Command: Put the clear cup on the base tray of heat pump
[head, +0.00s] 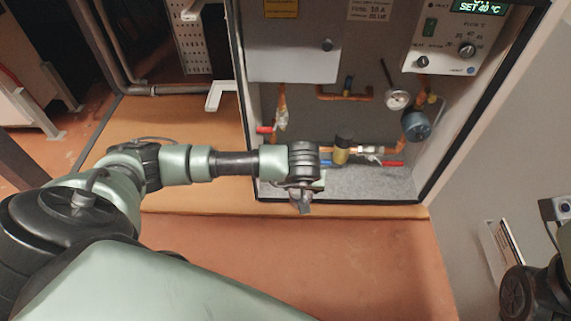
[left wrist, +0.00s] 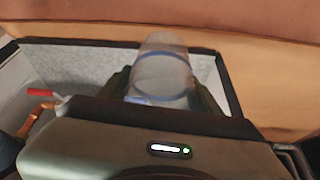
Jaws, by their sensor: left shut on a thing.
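The clear cup (left wrist: 163,65) is between the fingers of my left gripper in the left wrist view, see-through with a dark ring around it. My left gripper (head: 304,196) is shut on it at the front edge of the heat pump cabinet, in the head view. The cup is hard to make out there. The grey speckled base tray (head: 370,184) is the cabinet floor, just right of and behind the gripper. It also shows in the left wrist view (left wrist: 85,65), behind the cup. I cannot tell whether the cup touches the tray. My right gripper is not in view.
Copper pipes with a brass valve (head: 342,150), a red handle (head: 265,129) and a gauge (head: 398,98) stand above the tray. The cabinet's dark frame borders the opening. The tray's front right is clear. Reddish floor (head: 330,260) lies in front.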

